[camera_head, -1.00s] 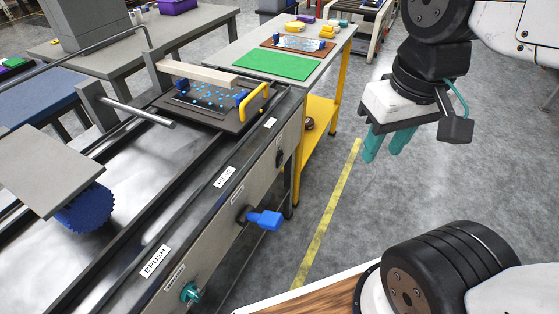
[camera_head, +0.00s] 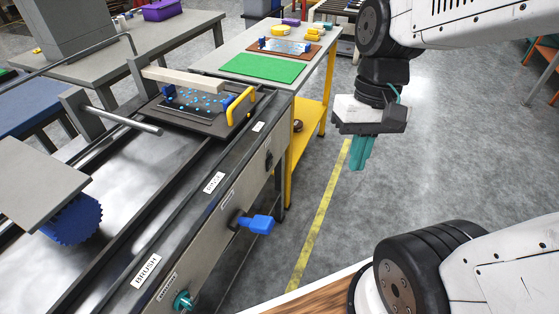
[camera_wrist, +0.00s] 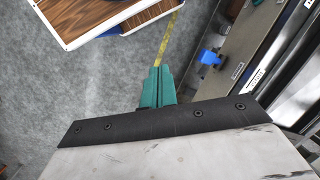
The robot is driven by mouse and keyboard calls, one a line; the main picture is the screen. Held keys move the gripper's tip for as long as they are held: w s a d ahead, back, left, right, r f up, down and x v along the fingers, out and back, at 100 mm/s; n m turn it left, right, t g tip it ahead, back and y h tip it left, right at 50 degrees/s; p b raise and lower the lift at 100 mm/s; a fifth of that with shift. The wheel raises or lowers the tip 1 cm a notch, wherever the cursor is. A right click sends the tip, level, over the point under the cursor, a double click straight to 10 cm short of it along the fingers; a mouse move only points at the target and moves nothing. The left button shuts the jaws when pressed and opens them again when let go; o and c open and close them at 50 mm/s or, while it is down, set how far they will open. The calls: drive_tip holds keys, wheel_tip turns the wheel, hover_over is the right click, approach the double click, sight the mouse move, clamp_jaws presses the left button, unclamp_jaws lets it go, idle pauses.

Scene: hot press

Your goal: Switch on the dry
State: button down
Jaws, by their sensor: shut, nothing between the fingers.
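The press machine's front panel (camera_head: 205,244) carries three controls. A dark knob (camera_head: 268,160) sits at its far end, below a small label (camera_head: 258,127) too small to read. A blue lever (camera_head: 257,224) sticks out at the middle; it also shows in the wrist view (camera_wrist: 209,56). A teal knob (camera_head: 183,299) sits near the BRUSH label (camera_head: 146,271). I cannot read which control is marked dry. My gripper (camera_head: 359,163) is shut and empty, teal fingers together pointing down, right of the panel and apart from it. The fingers also show in the wrist view (camera_wrist: 157,72).
A plate with blue dots and a yellow handle (camera_head: 241,106) sits on the machine. A table with a green mat (camera_head: 262,68) and yellow lower shelf (camera_head: 308,125) stands beyond. Grey floor with a yellow line (camera_head: 318,225) is clear below my gripper.

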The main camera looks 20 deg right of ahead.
drive_tip(key=w+a+f+m+t+y, duration=0.2)
drive_tip(key=w+f+m+y, duration=0.6)
drive_tip(key=w+f+m, duration=0.5)
drive_tip(key=w+d+f+m+t+h, duration=0.2)
drive_tip(key=w+d+f+m+t, duration=0.5)
drive_tip(key=w+f+m, duration=0.4)
drive_tip(key=shift+w+d+f+m, duration=0.25)
drive_tip(key=shift+d+f+m, duration=0.15)
drive_tip(key=shift+d+f, duration=0.5)
drive_tip(key=shift+a, duration=0.1)
approach(271, 163)
drive_tip(key=shift+x, duration=2.85)
